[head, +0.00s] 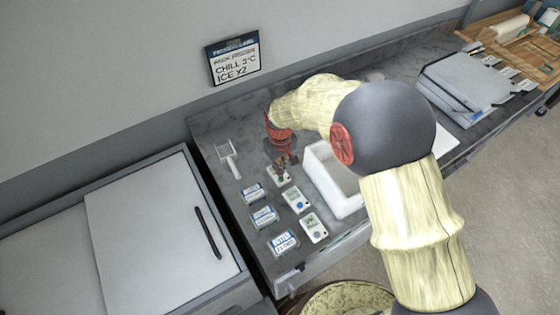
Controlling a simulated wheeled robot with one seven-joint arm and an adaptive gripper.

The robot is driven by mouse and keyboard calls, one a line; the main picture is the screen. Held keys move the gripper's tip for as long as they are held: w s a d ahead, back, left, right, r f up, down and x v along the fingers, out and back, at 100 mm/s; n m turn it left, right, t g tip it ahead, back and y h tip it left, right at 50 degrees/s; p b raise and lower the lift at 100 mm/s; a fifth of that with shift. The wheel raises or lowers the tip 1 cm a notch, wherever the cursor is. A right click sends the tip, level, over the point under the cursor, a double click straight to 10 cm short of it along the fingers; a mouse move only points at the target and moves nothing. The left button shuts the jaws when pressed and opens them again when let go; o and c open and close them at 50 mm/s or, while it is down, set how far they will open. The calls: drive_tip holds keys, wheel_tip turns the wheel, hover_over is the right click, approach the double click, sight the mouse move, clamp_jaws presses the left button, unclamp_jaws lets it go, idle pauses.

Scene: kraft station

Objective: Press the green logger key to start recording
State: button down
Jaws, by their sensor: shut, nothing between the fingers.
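Three small white loggers stand in a row on the grey counter (330,258): a far one (284,182), a middle one (297,200) with a blue spot, and a near one (313,228) with a dark spot. Displays look greenish, but I cannot make out a green key. My gripper (280,169) points down at the far logger with its fingers shut and empty. The fingers cover part of that logger, and I cannot tell whether they touch it.
Several blue-and-white labelled packs (264,216) lie left of the loggers. An open white box (347,205) stands close on the right. A white tool (229,158) lies at the back left. A wall sign (233,60) reads "CHILL", "ICE x2". A grey case (466,82) sits far right.

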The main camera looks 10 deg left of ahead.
drive_tip(key=shift+f, duration=1.65)
drive_tip(key=shift+s+f+b, duration=0.15)
drive_tip(key=shift+f+b, duration=0.3)
drive_tip(key=shift+f, duration=0.55)
drive_tip(key=shift+d, duration=0.1)
wheel_tip(320, 180, up, 14)
drive_tip(key=p, duration=0.3)
drive_tip(key=shift+r, duration=0.25)
drive_tip(key=shift+w, duration=0.2)
